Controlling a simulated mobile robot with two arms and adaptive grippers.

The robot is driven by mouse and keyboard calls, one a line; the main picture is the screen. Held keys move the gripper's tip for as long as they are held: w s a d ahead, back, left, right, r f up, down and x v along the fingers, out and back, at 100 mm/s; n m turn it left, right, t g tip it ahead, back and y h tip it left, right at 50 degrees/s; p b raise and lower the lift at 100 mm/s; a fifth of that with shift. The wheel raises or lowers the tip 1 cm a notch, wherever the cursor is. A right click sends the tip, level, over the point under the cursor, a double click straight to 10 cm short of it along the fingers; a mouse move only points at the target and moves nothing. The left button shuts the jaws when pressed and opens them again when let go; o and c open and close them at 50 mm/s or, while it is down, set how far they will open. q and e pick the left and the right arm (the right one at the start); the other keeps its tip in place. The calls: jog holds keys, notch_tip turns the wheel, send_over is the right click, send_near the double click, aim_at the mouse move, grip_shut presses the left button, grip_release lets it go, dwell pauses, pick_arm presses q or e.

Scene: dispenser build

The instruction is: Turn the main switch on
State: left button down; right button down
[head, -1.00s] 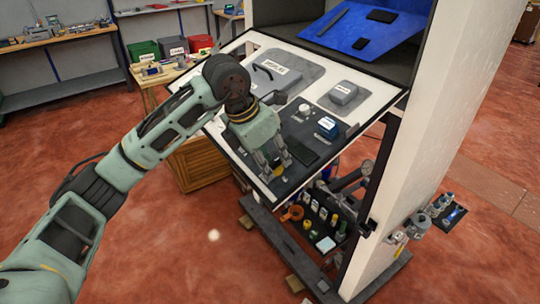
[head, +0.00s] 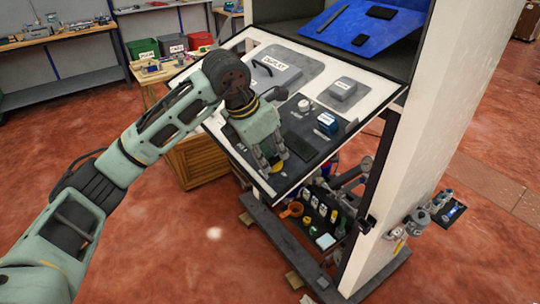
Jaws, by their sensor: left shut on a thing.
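The main switch (head: 278,168) shows as a small yellow part low on the tilted control panel (head: 385,106), near its front edge. My left gripper (head: 271,164) reaches down over the panel from the left, with its fingers shut on the switch. The fingers and gripper body hide most of the switch, so I cannot tell which way it is turned. My right gripper is not in view.
A blue board (head: 360,28) stands above. A white cabinet side (head: 425,140) bounds the right.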

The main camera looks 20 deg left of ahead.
pick_arm(q)
jog(key=m+b, duration=0.7)
jog(key=m, duration=0.1)
jog(key=shift+m, duration=0.3)
jog(key=m+b, duration=0.1)
jog(key=m, duration=0.3)
jog(key=shift+r+b, duration=0.15)
jog(key=shift+b, duration=0.15)
jog(key=shift+r+m+b, duration=0.1)
jog(key=shift+m+b, duration=0.35)
jog(key=shift+m, duration=1.95)
jog(key=c, duration=1.9)
grip_release()
jog(key=shift+s, duration=0.15)
jog(key=shift+o, duration=0.3)
jog(key=shift+f, duration=0.2)
